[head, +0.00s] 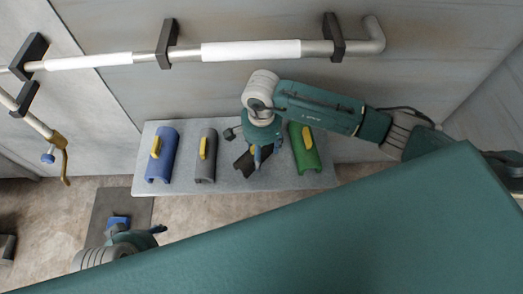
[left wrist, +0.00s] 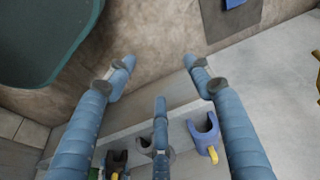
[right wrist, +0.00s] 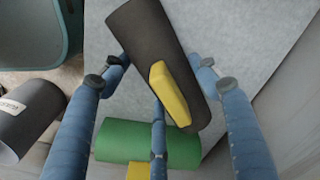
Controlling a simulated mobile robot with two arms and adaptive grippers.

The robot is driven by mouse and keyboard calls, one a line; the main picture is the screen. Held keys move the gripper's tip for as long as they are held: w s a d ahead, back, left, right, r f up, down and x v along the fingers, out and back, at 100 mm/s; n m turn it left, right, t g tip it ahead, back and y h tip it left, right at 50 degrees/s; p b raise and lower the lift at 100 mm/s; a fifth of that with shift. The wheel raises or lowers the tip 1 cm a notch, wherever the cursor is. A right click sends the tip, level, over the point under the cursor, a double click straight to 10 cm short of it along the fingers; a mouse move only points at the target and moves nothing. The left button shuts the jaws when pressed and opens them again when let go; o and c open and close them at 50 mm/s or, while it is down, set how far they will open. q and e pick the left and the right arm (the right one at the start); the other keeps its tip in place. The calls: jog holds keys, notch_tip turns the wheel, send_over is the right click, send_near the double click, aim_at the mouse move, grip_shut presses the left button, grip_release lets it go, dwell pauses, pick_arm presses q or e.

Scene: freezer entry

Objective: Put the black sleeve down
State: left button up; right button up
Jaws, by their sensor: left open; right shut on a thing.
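The black sleeve (head: 243,164) is a dark half-round shell with a yellow grip, over the grey shelf (head: 222,180) between the grey sleeve (head: 206,156) and the green sleeve (head: 304,150). My right gripper (head: 257,156) is shut on it; the arm partly hides it in the head view. In the right wrist view the black sleeve (right wrist: 150,40) lies slanted between the fingers, its lower end overlapping the green sleeve (right wrist: 125,140). I cannot tell whether it touches the shelf. My left gripper (head: 152,232) is open and empty, away from the sleeves.
A blue sleeve (head: 162,155) stands at the shelf's left. A rail with white coverings (head: 250,50) runs along the wall above. A yellow-brown lever (head: 62,160) hangs at the left. A dark mat (head: 100,210) lies on the floor. The shelf's front strip is clear.

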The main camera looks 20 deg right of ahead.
aim_at(262, 151)
jog(key=o, duration=1.2)
jog(key=shift+f, duration=0.15)
pick_arm(q)
jog(key=shift+r, duration=0.1)
pick_arm(e)
jog(key=shift+o, duration=0.2)
pick_arm(q)
jog(key=shift+r, duration=0.1)
pick_arm(e)
jog(key=shift+r, duration=0.45)
pick_arm(q)
jog(key=s+p+x, duration=0.1)
jog(key=p+x, duration=0.1)
jog(key=x, duration=0.5)
jog(key=shift+f, duration=0.4)
pick_arm(e)
notch_tip(262, 151, up, 11)
jog(key=shift+r, duration=0.2)
pick_arm(q)
jog(key=shift+d, duration=0.1)
